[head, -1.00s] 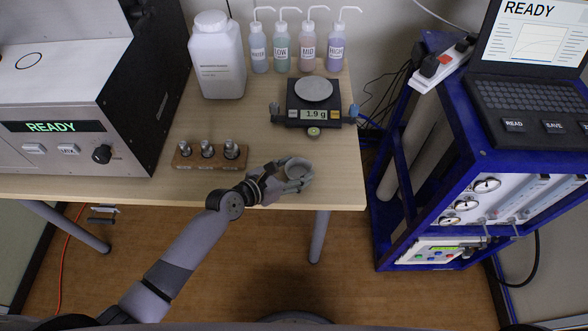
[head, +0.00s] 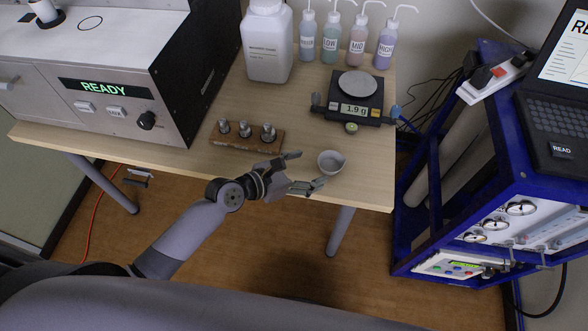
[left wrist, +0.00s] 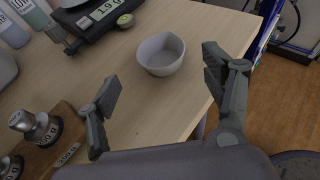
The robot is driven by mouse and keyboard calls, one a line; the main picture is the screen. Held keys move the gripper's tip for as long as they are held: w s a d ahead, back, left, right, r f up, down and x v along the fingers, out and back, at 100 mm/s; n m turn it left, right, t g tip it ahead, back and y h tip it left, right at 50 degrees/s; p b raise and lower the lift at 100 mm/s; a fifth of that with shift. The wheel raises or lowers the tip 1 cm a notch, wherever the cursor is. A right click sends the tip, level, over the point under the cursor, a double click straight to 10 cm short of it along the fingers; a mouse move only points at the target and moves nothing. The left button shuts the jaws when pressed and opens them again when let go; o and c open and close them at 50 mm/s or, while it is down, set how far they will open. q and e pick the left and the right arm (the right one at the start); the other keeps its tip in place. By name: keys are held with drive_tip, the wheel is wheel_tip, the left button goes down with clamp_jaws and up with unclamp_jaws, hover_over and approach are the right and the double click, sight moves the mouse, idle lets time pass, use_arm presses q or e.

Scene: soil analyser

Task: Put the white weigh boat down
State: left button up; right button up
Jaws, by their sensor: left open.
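The white weigh boat (head: 331,162) stands upright on the wooden table near its front edge, below the scale. It also shows in the left wrist view (left wrist: 161,54), where it looks empty. My left gripper (head: 306,170) is open just to the left of the weigh boat. In the left wrist view the two fingers (left wrist: 162,88) are spread wide with nothing between them, and the weigh boat sits ahead of them on the table. My right gripper is not in view.
A scale (head: 350,100) reading 1.9 g stands behind the weigh boat. A wooden block with metal weights (head: 246,137) is left of the gripper. Several bottles (head: 346,40) stand at the back. The table's front edge (head: 345,206) is close. A blue cart (head: 450,190) stands to the right.

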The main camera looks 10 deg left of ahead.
use_arm(q)
drive_tip(key=shift+v, duration=2.25)
